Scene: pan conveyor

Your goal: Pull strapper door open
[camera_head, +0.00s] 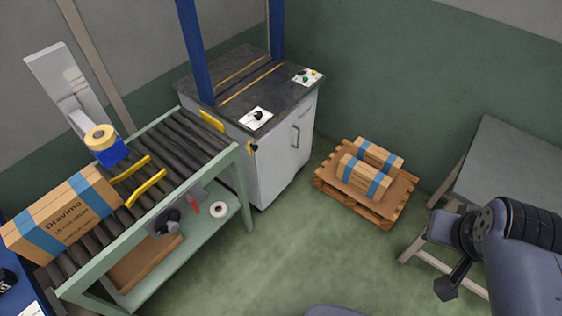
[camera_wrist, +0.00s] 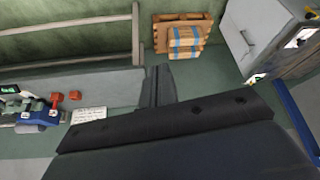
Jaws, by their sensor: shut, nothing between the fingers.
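The strapper (camera_head: 245,95) is a white cabinet with a dark top and a blue arch, at the upper middle of the head view. Its door (camera_head: 283,160) is white, with a grey bar handle (camera_head: 296,137), and looks closed. In the wrist view the door (camera_wrist: 262,28) and its handle (camera_wrist: 246,38) show at the upper right. My gripper (camera_head: 447,289) is at the lower right of the head view, well apart from the door. Its fingers (camera_wrist: 158,88) are shut and empty in the wrist view.
A pallet (camera_head: 370,205) with strapped cartons (camera_head: 366,172) stands on the floor right of the strapper. A grey table (camera_head: 515,165) is at the right. A roller conveyor (camera_head: 185,150) with a Dravimo carton (camera_head: 65,215) is at the left. The floor before the door is clear.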

